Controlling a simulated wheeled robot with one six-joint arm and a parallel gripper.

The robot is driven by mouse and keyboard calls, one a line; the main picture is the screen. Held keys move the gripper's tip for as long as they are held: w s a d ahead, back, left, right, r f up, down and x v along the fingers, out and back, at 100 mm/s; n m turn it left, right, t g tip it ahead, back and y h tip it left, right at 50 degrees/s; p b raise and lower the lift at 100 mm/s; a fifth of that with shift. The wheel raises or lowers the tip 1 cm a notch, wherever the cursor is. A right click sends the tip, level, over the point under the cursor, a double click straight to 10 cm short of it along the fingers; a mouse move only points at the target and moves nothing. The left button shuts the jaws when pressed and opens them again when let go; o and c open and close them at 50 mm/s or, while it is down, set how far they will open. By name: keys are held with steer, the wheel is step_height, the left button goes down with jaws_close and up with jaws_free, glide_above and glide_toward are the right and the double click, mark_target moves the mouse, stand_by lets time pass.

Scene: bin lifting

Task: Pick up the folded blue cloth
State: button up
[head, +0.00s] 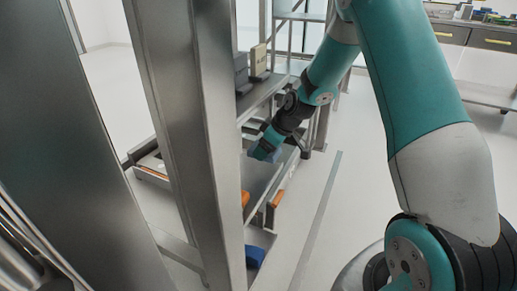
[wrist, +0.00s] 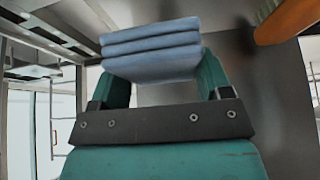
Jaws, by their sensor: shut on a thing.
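The folded blue cloth (wrist: 152,48) is a stack of light blue layers in the wrist view. My gripper (wrist: 155,75) is shut on it, with one teal finger at each side. In the head view the cloth (head: 262,151) shows as a small blue patch at the end of my arm. My gripper (head: 268,146) is there beside a metal shelf rack, above its lower level. The fingertips are too small to make out in the head view.
A steel post (head: 190,130) hides part of the rack. A grey box and a beige box (head: 258,60) stand on an upper shelf. Orange items (head: 277,198) and a blue bin (head: 255,256) are lower down. Open floor (head: 322,215) lies right of the rack.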

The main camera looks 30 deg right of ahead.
steer(key=s+d+p, duration=0.2)
steer(key=s+d, duration=0.7)
steer(key=s, duration=0.5)
steer(key=shift+s+d, duration=0.25)
